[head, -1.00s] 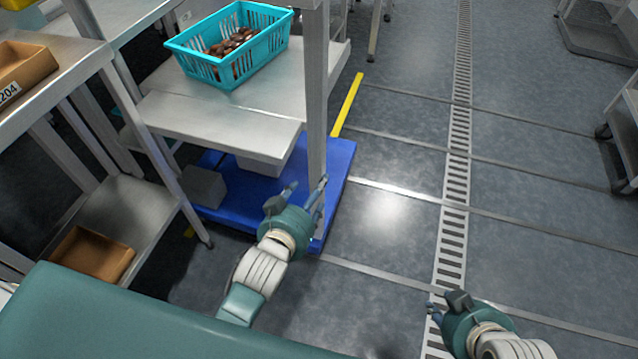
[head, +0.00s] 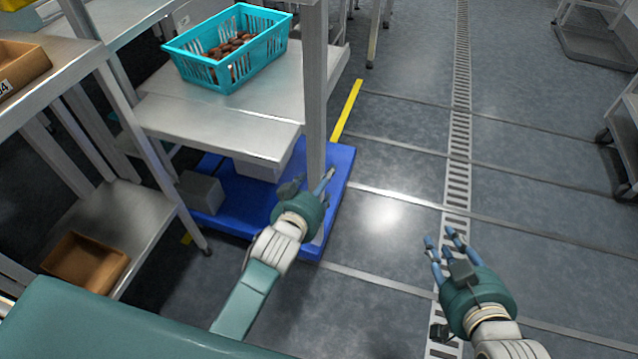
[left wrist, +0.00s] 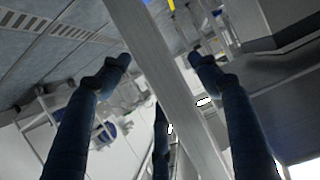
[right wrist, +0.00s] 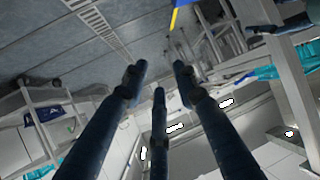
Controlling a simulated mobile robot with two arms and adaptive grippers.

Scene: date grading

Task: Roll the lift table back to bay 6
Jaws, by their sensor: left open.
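The lift table has a blue base (head: 335,185), a grey upright post (head: 315,100) and a steel top (head: 215,122). A turquoise basket (head: 228,50) of dates stands on the top. My left gripper (head: 312,182) is open at the lower part of the post, above the base's right edge. In the left wrist view the post (left wrist: 165,75) runs between the open fingers (left wrist: 160,60); I cannot tell whether they touch it. My right gripper (head: 443,248) is open and empty above the floor beside the drain, apart from the table. It also shows open in the right wrist view (right wrist: 160,75).
Yellow tape (head: 347,110) marks the floor behind the base's right side. A steel rack (head: 125,215) with a brown box (head: 85,265) stands close on the left. The drain grate (head: 457,170) and open floor lie to the right. A cart (head: 622,140) stands at the far right.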

